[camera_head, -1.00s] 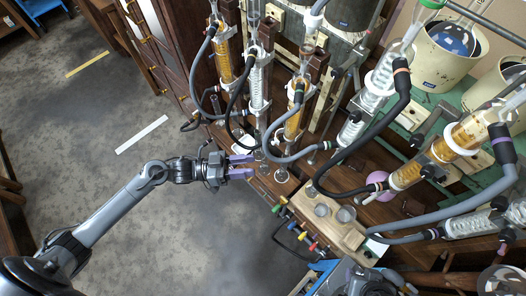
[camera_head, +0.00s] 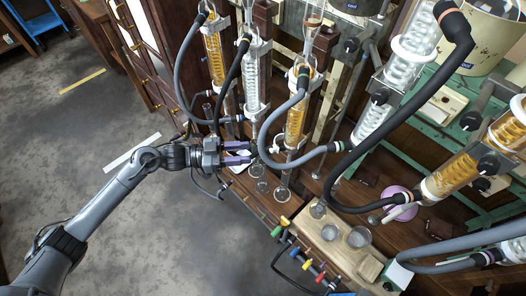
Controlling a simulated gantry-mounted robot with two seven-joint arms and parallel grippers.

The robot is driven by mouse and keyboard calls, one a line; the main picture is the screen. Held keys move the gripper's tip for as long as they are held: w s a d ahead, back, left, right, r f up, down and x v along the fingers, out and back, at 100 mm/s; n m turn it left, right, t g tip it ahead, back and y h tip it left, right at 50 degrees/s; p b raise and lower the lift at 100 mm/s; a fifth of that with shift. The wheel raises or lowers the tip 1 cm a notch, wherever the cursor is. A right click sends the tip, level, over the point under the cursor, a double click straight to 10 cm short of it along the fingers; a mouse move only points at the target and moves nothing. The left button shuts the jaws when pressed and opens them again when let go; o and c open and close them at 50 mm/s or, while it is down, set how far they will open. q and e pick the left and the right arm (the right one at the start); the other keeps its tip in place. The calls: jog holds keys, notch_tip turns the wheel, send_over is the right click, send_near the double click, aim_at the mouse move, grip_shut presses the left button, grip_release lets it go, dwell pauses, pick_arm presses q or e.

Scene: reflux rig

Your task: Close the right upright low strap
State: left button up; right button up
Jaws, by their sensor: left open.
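Three upright condensers stand at the back of the bench. The rightmost upright one (camera_head: 295,120) is amber, with white strap fittings around it. Its low strap (camera_head: 279,144) is a small white clamp near its lower end; I cannot tell whether it is open or closed. The clear upright condenser (camera_head: 250,84) and the left amber one (camera_head: 214,55) stand to its left. My left gripper (camera_head: 252,153) is open and empty, its purple fingers pointing right, left of the low strap and apart from it. My right gripper is not in view.
Grey and black hoses (camera_head: 276,118) loop around the uprights. Tilted condensers (camera_head: 375,118) fill the right side. A wooden block with glass cups (camera_head: 359,237) and coloured valves (camera_head: 306,265) are at the front.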

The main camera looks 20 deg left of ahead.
pick_arm(q)
jog(key=x, duration=0.6)
jog(key=shift+w+d+b, duration=0.2)
jog(key=shift+d+b, duration=0.05)
jog(key=shift+b, duration=0.05)
grip_shut()
